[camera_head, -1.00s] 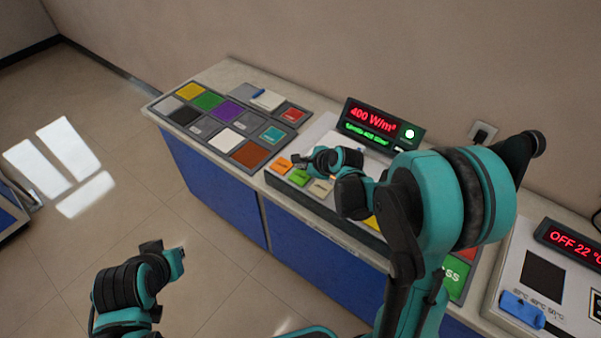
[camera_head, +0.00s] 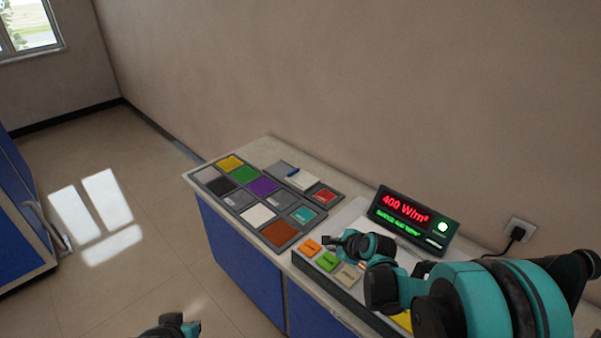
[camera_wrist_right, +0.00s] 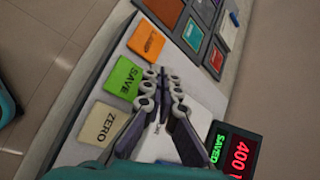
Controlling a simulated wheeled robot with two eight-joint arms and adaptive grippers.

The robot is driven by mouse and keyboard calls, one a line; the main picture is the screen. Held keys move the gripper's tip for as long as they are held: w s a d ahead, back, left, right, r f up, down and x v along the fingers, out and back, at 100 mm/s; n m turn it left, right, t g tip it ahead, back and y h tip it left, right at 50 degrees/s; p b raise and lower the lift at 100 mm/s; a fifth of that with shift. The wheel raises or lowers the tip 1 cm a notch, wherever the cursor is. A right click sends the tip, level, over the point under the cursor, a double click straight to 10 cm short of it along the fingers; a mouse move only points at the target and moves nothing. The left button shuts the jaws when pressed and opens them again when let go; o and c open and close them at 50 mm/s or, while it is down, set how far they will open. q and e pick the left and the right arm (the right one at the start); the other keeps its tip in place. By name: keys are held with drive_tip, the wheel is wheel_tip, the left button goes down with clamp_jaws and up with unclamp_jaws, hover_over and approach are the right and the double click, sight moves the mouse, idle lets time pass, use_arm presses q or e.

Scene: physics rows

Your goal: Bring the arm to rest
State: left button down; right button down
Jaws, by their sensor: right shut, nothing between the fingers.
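My right arm (camera_head: 490,300) reaches in from the lower right in the head view, bent over the meter panel. Its gripper (camera_head: 330,243) is small and dark there, above the panel near the orange and green buttons. In the right wrist view the gripper (camera_wrist_right: 160,78) is shut and empty, beside the green SAVE button (camera_wrist_right: 124,77) and over the pale panel. I cannot tell whether it touches the panel. Only a tip of my left arm (camera_head: 172,326) shows at the bottom edge; its jaw state cannot be made out.
The display (camera_head: 412,215) reads 400 W/m² in red, with a green line below. An orange button (camera_head: 311,247) and a ZERO button (camera_wrist_right: 102,124) flank SAVE. A board of coloured tiles (camera_head: 240,203) lies left on the counter. A plug (camera_head: 518,231) is on the wall. Floor at left is clear.

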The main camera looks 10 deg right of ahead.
drive_tip(key=s+r+n+h+b, duration=0.1)
drive_tip(key=s+r+n, duration=0.2)
drive_tip(key=s+n, duration=0.8)
drive_tip(key=s+r+n+g+h, duration=0.1)
drive_tip(key=s+r+n+h, duration=0.1)
drive_tip(key=s+n, duration=1)
drive_tip(key=shift+s+r+b, duration=0.4)
drive_tip(key=shift+s+r, duration=0.2)
drive_tip(key=shift+s, duration=0.4)
